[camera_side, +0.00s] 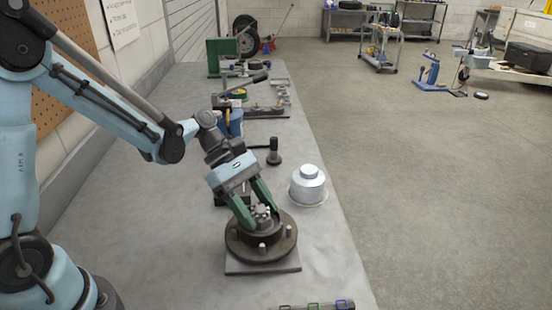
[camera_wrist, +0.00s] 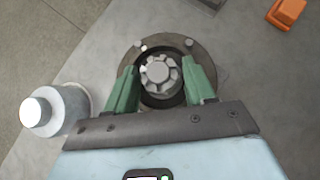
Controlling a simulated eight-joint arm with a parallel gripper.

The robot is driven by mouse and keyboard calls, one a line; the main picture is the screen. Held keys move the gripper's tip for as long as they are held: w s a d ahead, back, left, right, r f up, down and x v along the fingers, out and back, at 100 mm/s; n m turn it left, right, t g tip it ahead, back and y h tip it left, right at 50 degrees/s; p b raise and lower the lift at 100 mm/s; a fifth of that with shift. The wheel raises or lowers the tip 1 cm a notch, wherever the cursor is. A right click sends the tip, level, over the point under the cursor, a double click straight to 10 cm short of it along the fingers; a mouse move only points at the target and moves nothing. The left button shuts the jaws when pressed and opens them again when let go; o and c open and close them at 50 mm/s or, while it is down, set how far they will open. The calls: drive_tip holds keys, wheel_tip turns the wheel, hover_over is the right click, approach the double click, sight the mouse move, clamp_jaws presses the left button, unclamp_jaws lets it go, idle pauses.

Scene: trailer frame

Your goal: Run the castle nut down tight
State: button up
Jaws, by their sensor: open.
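The castle nut (camera_wrist: 160,73) is a grey slotted nut at the centre of the round dark hub (camera_wrist: 124,67). It also shows in the side view (camera_side: 262,211), on the hub (camera_side: 238,247) with its upright studs. The hub sits on a square grey plate (camera_side: 262,268). My gripper (camera_side: 262,217) reaches down over the hub from the upper left. Its two green fingers stand open on either side of the nut in the wrist view (camera_wrist: 160,80), with visible gaps between fingers and nut. The nut's underside and thread are hidden.
A silvery stepped cap (camera_side: 308,186) stands on the bench just right of the hub. An orange block (camera_wrist: 287,12) shows in the wrist view.

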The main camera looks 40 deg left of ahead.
drive_tip(key=c, duration=0.8)
drive_tip(key=shift+m, duration=0.3)
drive_tip(key=shift+w+m+g+y, duration=0.15)
drive_tip(key=shift+m+g+y, duration=0.15)
drive_tip(key=shift+m+g, duration=0.9)
drive_tip(key=shift+w+m+g+y, duration=0.15)
drive_tip(key=shift+m+g+y, duration=0.15)
drive_tip(key=shift+m+g, duration=0.9)
drive_tip(key=shift+m, duration=0.3)
drive_tip(key=o, duration=0.8)
